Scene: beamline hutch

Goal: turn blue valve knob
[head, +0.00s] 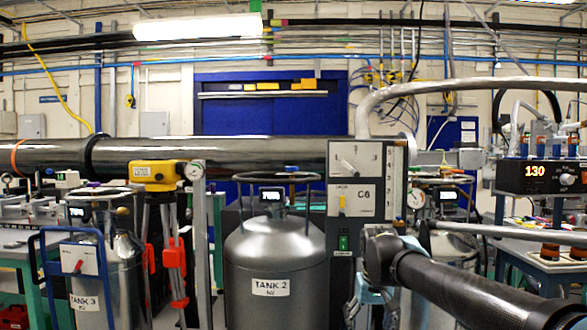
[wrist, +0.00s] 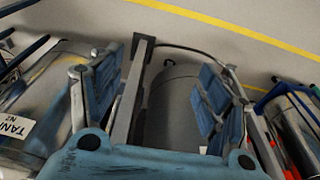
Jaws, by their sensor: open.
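I cannot make out a blue valve knob in either view. In the head view, a grey control panel (head: 341,235) has a pale rotary selector (head: 348,167) marked with numbers and a smaller lever switch (head: 342,203) below it. The silver TANK 2 (head: 275,270) stands left of the panel. My gripper (head: 370,298) hangs low in front of the panel's right side, partly hidden by my dark arm. In the wrist view, my gripper (wrist: 160,85) is open, its blue-padded fingers wide apart with nothing held. A grey post (wrist: 141,60) shows between the fingers, apparently beyond them.
TANK 3 (head: 88,275) stands at the left near a yellow instrument (head: 155,175) on a tripod. A dark horizontal pipe (head: 250,157) crosses behind. A controller reading 130 (head: 540,176) is at the right. The wrist view shows open floor with a yellow line (wrist: 215,25).

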